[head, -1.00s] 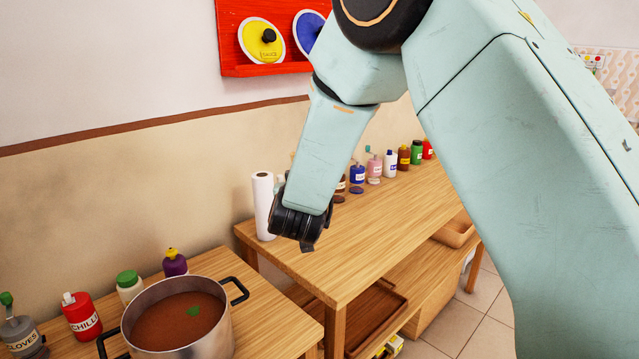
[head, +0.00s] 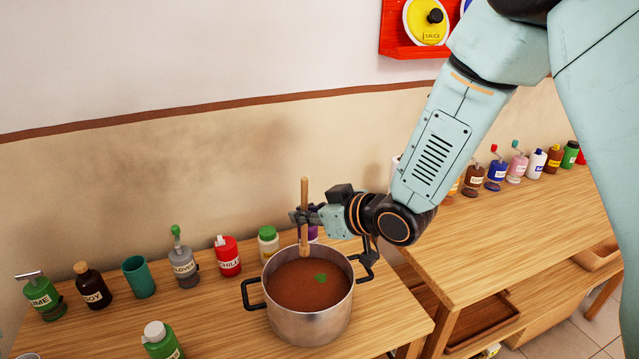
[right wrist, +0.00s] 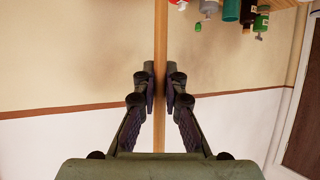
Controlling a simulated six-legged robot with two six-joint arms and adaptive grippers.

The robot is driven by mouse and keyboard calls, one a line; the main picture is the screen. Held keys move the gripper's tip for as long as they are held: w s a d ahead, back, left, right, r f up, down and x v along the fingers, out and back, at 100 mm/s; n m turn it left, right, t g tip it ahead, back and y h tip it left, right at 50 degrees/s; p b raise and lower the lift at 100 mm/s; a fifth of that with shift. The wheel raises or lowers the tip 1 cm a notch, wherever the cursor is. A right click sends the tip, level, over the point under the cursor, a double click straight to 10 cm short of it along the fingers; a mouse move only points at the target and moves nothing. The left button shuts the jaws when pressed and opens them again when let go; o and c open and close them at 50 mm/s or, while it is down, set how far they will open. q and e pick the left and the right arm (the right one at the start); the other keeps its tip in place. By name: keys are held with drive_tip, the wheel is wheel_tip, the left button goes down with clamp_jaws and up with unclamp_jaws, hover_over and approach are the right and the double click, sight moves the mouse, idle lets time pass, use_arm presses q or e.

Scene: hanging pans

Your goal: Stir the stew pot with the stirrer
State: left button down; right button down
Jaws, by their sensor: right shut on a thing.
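The stew pot (head: 308,318) is a steel pot with two black handles, standing on the wooden table and holding brown stew with a green bit on it. My right gripper (head: 308,215) is shut on the stirrer (head: 304,195), a thin upright wooden stick. In the head view the stick's lower end is over the far part of the pot's opening. I cannot tell whether its tip touches the stew. The right wrist view shows the stirrer (right wrist: 160,30) between both fingers (right wrist: 161,90). My left gripper is not in view.
Bottles stand behind and left of the pot: a red chili bottle (head: 228,256), a cloves bottle (head: 184,266), a green cup (head: 139,277) and others. A green bottle (head: 161,341) stands at the front left. A second table (head: 500,240) is at the right.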

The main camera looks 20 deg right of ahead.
sight(308, 250)
drive_tip(key=shift+d+f+g, duration=0.15)
drive_tip(key=shift+f+g, duration=0.1)
drive_tip(key=shift+g, duration=0.05)
wheel_tip(308, 250, down, 4)
drive_tip(key=b, duration=0.4)
drive_tip(key=shift+s+f+m+h+b, duration=0.15)
drive_tip(key=shift+f+m+h+b, duration=0.15)
drive_tip(key=shift+f+b, duration=1.35)
drive_tip(key=shift+f, duration=0.6)
wheel_tip(308, 250, down, 7)
drive_tip(key=b, duration=0.4)
drive_tip(key=shift+f+b, duration=0.15)
drive_tip(key=shift+b, duration=0.25)
